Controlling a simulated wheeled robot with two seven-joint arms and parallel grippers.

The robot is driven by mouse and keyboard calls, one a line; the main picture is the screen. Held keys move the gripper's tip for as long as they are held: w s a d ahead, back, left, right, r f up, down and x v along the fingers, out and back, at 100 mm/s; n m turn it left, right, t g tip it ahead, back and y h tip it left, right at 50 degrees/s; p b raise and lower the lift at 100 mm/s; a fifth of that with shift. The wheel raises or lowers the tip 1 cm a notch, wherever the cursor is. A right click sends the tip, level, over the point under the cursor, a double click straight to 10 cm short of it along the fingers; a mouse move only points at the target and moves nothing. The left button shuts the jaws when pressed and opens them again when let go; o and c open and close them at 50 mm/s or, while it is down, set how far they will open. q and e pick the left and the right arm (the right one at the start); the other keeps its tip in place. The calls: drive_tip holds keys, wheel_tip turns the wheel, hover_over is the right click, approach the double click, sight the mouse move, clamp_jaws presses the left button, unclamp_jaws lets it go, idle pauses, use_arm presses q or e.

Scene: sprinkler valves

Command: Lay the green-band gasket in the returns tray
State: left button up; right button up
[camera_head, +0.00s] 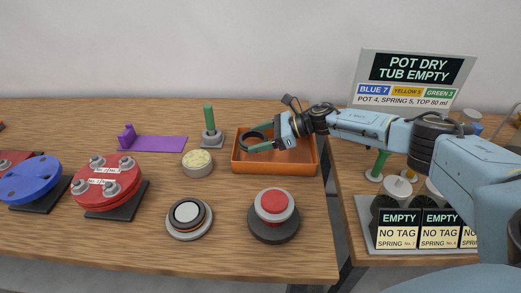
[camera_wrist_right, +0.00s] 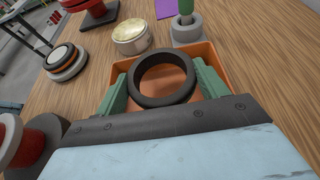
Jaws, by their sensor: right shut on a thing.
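A black ring-shaped gasket (camera_wrist_right: 163,100) sits between the two green fingers of my right gripper (camera_wrist_right: 163,88). No green band shows on its visible side. In the head view, my right gripper (camera_head: 262,143) comes in from the right and is shut on the gasket (camera_head: 246,137) over the left part of the orange tray (camera_head: 275,168). The tray wall also shows behind the ring in the wrist view (camera_wrist_right: 127,67). Whether the gasket touches the tray floor I cannot tell. My left gripper is not in view.
A green-handled post (camera_head: 209,128) and a round pale tub (camera_head: 197,164) stand left of the tray. A red button (camera_head: 274,205) and a ringed disc (camera_head: 188,217) are in front. A red flange (camera_head: 105,186) is farther left.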

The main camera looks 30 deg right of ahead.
wheel_tip(320, 180, down, 4)
drive_tip(key=shift+r+b, duration=0.2)
drive_tip(key=shift+b, duration=0.2)
drive_tip(key=shift+f, duration=0.3)
drive_tip(key=o, duration=1)
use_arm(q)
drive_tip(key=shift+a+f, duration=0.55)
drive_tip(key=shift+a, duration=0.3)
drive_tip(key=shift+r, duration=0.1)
